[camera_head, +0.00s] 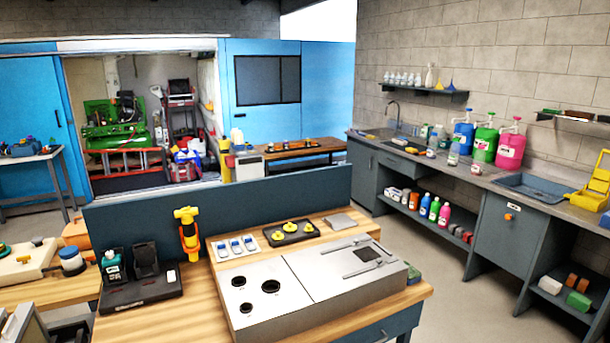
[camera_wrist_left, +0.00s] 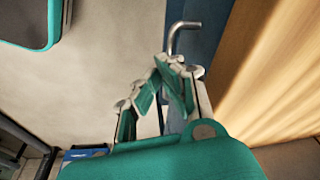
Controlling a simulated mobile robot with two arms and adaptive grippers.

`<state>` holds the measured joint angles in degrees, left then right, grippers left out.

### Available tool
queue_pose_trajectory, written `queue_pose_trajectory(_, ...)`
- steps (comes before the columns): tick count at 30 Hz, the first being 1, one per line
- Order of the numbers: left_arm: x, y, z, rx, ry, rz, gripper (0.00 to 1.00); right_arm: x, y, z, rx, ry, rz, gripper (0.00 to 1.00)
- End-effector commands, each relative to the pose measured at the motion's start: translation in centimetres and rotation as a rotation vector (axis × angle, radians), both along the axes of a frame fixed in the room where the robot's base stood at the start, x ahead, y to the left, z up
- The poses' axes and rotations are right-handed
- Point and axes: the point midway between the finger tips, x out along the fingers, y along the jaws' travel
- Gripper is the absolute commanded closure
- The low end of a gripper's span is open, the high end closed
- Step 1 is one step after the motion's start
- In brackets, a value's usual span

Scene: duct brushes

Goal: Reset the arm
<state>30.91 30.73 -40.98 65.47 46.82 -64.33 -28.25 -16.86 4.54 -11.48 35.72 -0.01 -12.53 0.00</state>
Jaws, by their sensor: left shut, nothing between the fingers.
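My left gripper (camera_wrist_left: 172,62) shows in the left wrist view with its green and pale fingers shut and nothing between them. It is close to a bent metal handle (camera_wrist_left: 183,32) on a dark blue panel. I cannot tell whether the fingers touch the handle. No gripper can be made out in the head view, and my right gripper is in neither view.
The wooden workbench (camera_head: 418,291) bears a grey box (camera_head: 253,293) with round holes, a dark tray (camera_head: 269,238) with yellow pieces and a yellow tool (camera_head: 187,232). A sink counter (camera_head: 464,178) runs along the right wall. The floor (camera_head: 460,290) between is clear.

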Motion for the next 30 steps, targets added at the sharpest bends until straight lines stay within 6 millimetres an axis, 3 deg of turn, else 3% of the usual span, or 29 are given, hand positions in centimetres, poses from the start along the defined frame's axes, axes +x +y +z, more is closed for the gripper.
queue_pose_trajectory(1,-1.3,-0.1,-3.1,-0.005,0.007,0.039,1.00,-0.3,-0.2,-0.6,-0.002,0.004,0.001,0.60)
queue_pose_trajectory(5,-5.3,0.0,-10.9,-0.003,0.003,0.167,1.00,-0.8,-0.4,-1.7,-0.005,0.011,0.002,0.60)
queue_pose_trajectory(8,-10.0,0.1,-16.9,0.005,0.006,0.264,1.00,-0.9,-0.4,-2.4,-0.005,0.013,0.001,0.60)
queue_pose_trajectory(12,-17.9,0.0,-24.2,0.020,0.022,0.372,1.00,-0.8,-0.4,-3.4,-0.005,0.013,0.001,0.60)
queue_pose_trajectory(15,-24.3,-0.4,-28.4,0.030,0.044,0.432,1.00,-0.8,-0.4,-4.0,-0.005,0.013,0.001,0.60)
queue_pose_trajectory(19,-33.1,-1.4,-32.5,0.039,0.079,0.494,1.00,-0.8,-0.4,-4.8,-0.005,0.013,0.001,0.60)
queue_pose_trajectory(24,-42.4,-3.0,-35.3,0.039,0.119,0.545,1.00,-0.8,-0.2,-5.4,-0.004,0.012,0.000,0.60)
queue_pose_trajectory(27,-45.8,-3.7,-35.9,0.037,0.136,0.561,1.00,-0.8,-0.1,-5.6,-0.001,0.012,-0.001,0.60)
queue_pose_trajectory(30,-47.4,-4.1,-36.1,0.035,0.143,0.566,1.00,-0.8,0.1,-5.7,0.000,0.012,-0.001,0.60)
